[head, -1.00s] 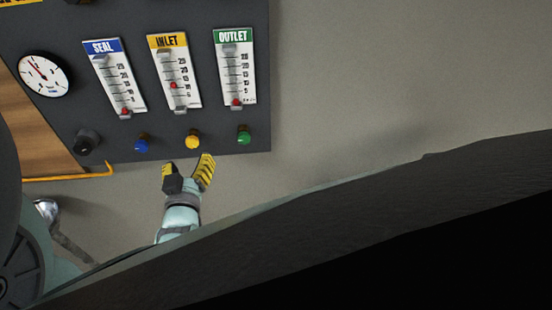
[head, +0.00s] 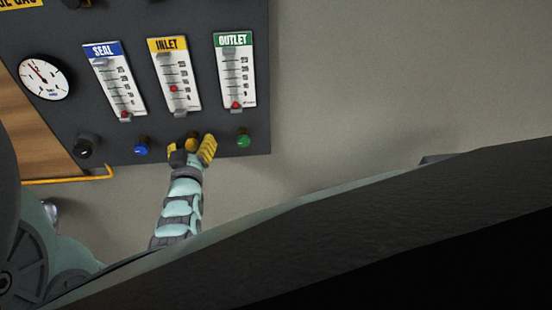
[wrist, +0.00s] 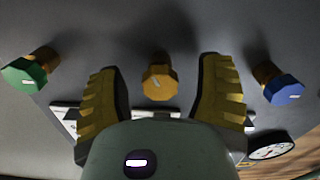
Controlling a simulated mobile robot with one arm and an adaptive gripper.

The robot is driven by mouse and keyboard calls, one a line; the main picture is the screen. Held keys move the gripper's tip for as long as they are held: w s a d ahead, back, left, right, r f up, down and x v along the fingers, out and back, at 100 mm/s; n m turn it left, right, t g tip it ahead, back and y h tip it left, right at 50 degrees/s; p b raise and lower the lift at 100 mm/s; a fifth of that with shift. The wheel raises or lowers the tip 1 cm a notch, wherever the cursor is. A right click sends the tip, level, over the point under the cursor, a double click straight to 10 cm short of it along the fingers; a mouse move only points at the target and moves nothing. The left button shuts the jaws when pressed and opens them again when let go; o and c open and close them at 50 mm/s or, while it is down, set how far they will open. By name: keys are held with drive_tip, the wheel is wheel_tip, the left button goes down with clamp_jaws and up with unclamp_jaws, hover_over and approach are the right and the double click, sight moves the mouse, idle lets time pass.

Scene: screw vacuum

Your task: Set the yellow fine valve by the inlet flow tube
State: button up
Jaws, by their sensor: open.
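The yellow fine valve (head: 192,141) is a small knob below the inlet flow tube (head: 174,73) on the dark panel. The tube has a yellow label, and its red float (head: 174,88) sits around mid-scale. My gripper (head: 192,149) is at the yellow valve, with its yellow fingers on either side of it. In the wrist view the yellow valve (wrist: 160,82) stands between the two open fingers, with a gap on each side.
The blue knob (head: 142,146) is left of my gripper and the green knob (head: 243,138) is right. The seal tube (head: 115,80) and outlet tube (head: 235,70) flank the inlet tube. A black knob (head: 86,146) and round gauge (head: 45,78) are farther left.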

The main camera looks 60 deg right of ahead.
clamp_jaws()
drive_tip(key=shift+f+b, duration=0.25)
drive_tip(key=shift+b, duration=0.45)
drive_tip(key=shift+f+n+b, duration=0.15)
drive_tip(key=shift+n+b, duration=0.55)
drive_tip(key=shift+b, duration=0.35)
drive_tip(key=shift+n+b, duration=0.5)
drive_tip(key=shift+b, duration=1.05)
drive_tip(key=shift+r+n, duration=0.25)
drive_tip(key=shift+n, duration=0.05)
unclamp_jaws()
drive_tip(key=shift+r, duration=0.15)
